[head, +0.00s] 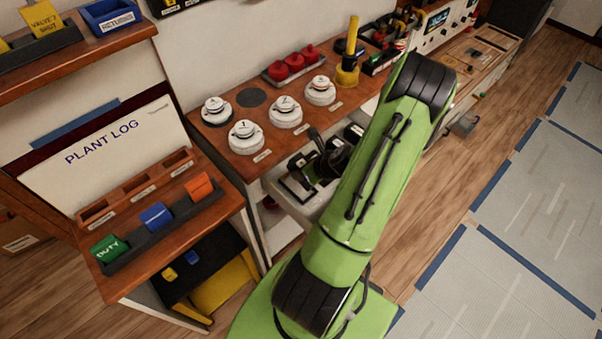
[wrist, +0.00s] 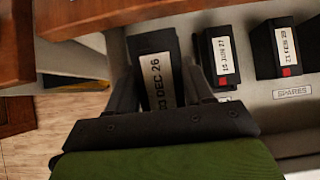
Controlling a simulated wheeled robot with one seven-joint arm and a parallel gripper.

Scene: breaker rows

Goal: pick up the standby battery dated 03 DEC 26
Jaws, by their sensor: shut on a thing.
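The standby battery dated 03 DEC 26 (wrist: 158,80) is a dark block with a white date label, in the middle of the wrist view. My gripper (wrist: 161,88) is shut on it, one finger on each side. The battery looks larger than its neighbours, but whether it is clear of the shelf cannot be told. In the head view my gripper (head: 328,158) is at the lower shelf under the bench, partly hidden by my green arm. The held battery cannot be made out clearly there.
Two other dark batteries, one labelled 15 JUN 27 (wrist: 220,55) and another with a red mark (wrist: 279,50), stand to the right near a SPARES label (wrist: 292,93). The wooden bench edge (wrist: 95,14) overhangs at upper left. White round pieces (head: 285,112) stand on the bench above.

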